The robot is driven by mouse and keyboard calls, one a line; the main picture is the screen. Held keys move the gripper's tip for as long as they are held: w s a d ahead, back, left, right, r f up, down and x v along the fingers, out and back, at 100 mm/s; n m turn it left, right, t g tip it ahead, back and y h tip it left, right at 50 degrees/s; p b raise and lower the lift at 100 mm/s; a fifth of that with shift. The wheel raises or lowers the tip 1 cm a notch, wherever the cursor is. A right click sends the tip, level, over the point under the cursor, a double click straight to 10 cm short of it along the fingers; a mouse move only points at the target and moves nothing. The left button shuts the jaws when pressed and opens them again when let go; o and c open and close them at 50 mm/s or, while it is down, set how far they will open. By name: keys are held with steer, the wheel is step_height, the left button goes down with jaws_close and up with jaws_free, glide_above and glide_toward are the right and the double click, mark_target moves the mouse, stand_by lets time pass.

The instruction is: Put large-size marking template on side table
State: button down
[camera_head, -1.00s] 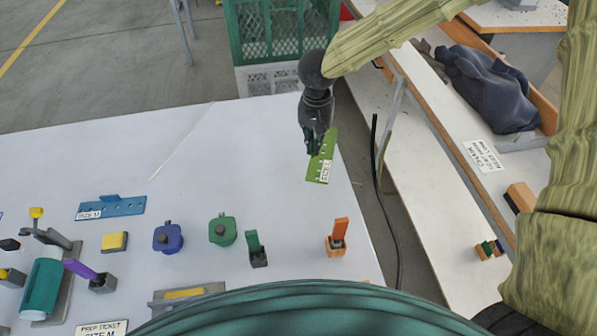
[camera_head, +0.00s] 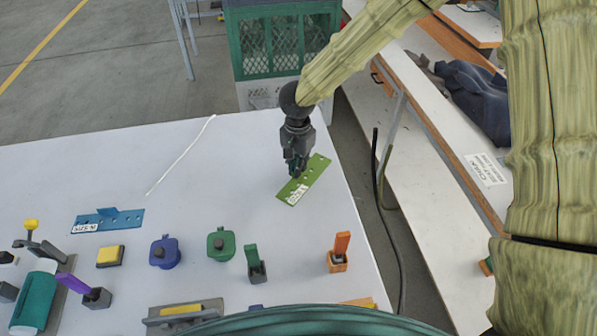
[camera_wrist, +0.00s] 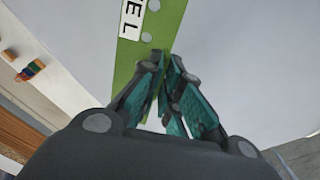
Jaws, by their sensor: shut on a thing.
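The large-size marking template is a green strip (camera_head: 313,177) with a row of holes and a white label whose end reads "E L" in the wrist view (camera_wrist: 152,60). My gripper (camera_head: 298,176) is shut on its edge, near the middle of its length. The template is over the right part of the big white table (camera_head: 220,190), roughly flat. I cannot tell whether it touches the top. In the wrist view my gripper's teal fingers (camera_wrist: 170,65) close on the strip. A white bench (camera_head: 450,190) with wooden edging runs along the right; I cannot tell if it is the side table.
A blue size M template (camera_head: 108,220), a purple device (camera_head: 165,252), a green one (camera_head: 221,243) and an orange-handled tool (camera_head: 339,252) stand on the big table. A gap with a dark cable (camera_head: 383,200) separates the table from the bench. A green crate (camera_head: 275,40) stands behind.

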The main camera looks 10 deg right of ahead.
steer(key=shift+f, duration=1.5)
steer(key=shift+f, duration=0.1)
steer(key=c, duration=1.6)
jaws_free()
steer(key=shift+c, duration=0.2)
step_height(320, 180, up, 12)
steer(key=shift+r+b, duration=0.1)
steer(key=shift+b, duration=0.3)
